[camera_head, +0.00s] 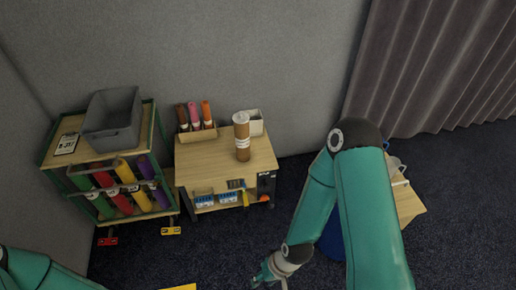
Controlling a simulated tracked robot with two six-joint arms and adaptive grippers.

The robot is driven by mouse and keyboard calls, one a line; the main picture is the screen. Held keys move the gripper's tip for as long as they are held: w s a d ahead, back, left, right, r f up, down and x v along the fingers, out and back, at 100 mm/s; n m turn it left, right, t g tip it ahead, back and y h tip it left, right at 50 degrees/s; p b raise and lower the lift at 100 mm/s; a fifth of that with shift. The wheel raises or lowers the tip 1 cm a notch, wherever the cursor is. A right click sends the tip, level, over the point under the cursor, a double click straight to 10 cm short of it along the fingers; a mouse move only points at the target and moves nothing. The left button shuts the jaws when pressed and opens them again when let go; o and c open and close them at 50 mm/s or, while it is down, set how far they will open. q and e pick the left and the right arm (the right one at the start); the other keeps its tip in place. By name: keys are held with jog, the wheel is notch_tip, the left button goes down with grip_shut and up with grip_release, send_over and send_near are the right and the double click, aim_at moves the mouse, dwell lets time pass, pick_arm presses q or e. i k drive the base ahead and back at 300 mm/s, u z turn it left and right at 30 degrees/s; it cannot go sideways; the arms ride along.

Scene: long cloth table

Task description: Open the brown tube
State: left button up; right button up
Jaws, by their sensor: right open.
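The brown tube (242,143) stands upright on the small wooden cabinet in the middle of the view. My right gripper (270,276) is low in the view near the bottom edge, partly cut off. It is open, well in front of the cabinet and apart from the tube. Only a teal link of my left arm shows at the bottom left corner; my left gripper is out of view.
The cabinet top (200,168) also holds a box (197,135) with several coloured tubes and a pale bin (256,127). A rack (60,158) with rolls and a grey crate (113,117) stands left. Another wooden table (408,205) is partly hidden behind my right arm.

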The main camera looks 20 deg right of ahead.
aim_at(242, 131)
jog(key=u, duration=0.15)
jog(key=i, duration=0.85)
jog(key=z, duration=0.05)
